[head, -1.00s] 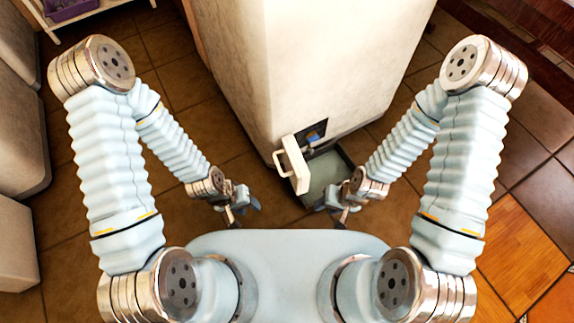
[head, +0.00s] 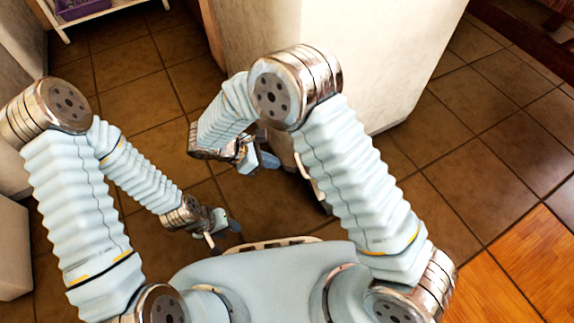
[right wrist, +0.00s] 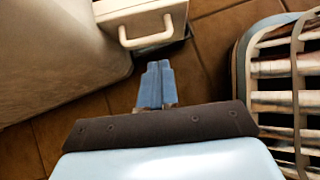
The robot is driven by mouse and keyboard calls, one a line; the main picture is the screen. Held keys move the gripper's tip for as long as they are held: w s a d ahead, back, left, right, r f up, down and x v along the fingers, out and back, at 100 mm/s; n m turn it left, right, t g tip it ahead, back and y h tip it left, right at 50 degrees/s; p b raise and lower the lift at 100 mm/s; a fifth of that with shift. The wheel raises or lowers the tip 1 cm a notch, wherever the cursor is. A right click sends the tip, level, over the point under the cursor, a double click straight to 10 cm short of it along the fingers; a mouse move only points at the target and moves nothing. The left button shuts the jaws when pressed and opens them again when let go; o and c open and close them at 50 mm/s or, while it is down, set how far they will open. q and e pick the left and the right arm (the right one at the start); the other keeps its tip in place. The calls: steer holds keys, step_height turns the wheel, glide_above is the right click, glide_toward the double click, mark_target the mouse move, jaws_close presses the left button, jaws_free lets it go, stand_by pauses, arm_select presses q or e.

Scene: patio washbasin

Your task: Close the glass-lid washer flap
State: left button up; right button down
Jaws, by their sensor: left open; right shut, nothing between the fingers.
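The pale washer body (head: 400,60) stands ahead in the head view. Its white flap with a loop handle (right wrist: 145,25) shows at the top of the right wrist view, jutting out beside the pale body. In the head view only a sliver of the handle (head: 310,180) shows; my right arm hides most of the flap and its opening. My right gripper (head: 265,160) is shut and empty, left of the handle; its blue fingers (right wrist: 155,85) point toward the handle with floor showing between. My left gripper (head: 228,223) is open and empty, low over the floor, further left.
Brown floor tiles (head: 150,70) are clear left of the washer. A white rack with a purple bin (head: 80,8) stands at the far upper left. Pale blocks (head: 12,230) line the left edge. Tile and orange wood floor (head: 530,270) lie open at right.

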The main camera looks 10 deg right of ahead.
steer(key=shift+t, duration=0.3)
steer(key=d+f, duration=0.2)
steer(key=d, duration=0.1)
steer(key=w+d+f+b, duration=0.1)
steer(key=d, duration=0.2)
steer(key=w+d+f, duration=0.1)
steer(key=d+f, duration=0.1)
steer(key=d, duration=0.1)
steer(key=shift+w+f+b, duration=0.2)
steer(key=shift+f+b, duration=0.1)
steer(key=shift+b, duration=0.05)
steer(key=shift+w+d, duration=0.1)
steer(key=shift+d, duration=0.55)
steer(key=shift+n, duration=0.3)
